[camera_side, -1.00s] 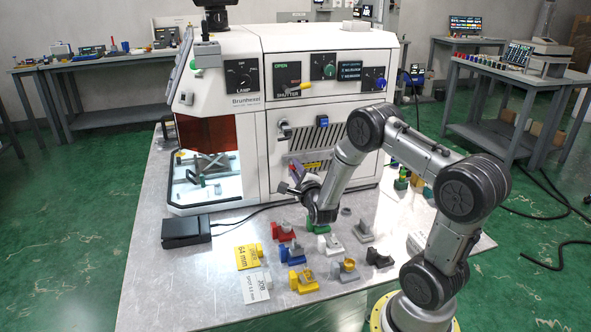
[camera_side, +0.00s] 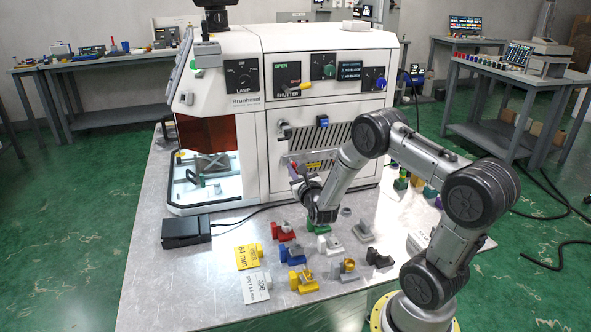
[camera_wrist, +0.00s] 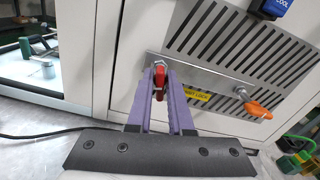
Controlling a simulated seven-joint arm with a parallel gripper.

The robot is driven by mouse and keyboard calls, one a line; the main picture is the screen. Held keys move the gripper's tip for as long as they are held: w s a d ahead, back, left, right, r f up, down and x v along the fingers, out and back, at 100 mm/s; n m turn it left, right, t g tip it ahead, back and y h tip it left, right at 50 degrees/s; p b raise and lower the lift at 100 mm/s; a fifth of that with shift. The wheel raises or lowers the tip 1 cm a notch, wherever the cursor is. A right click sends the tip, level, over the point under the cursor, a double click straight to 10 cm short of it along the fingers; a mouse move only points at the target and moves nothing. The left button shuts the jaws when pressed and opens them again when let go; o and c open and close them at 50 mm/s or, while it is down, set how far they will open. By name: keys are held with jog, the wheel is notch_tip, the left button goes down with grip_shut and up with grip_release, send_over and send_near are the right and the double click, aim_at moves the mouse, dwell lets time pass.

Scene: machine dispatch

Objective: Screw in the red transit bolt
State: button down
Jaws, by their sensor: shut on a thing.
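The red transit bolt (camera_wrist: 159,82) is in the wrist view at the left end of a grey metal bar (camera_wrist: 205,80). A silver hex head or nut shows at its upper end, against the bar. My gripper (camera_wrist: 159,78) has purple fingers closed on either side of the red part. In the side view my gripper (camera_side: 297,172) is at the front panel of the white machine (camera_side: 250,140). The fingers hide part of the bolt, and its depth in the bar cannot be told.
An orange-handled bolt (camera_wrist: 258,109) sits at the bar's right end. A yellow lock label (camera_wrist: 195,96) lies between the bolts. Slotted vents surround the bar.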

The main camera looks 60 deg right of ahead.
jog(key=shift+a+f+m, duration=0.1)
jog(key=shift+m, duration=0.6)
dwell(0.3)
jog(key=c, duration=0.9)
grip_release()
jog(key=shift+c, duration=0.2)
jog(key=v, duration=1.4)
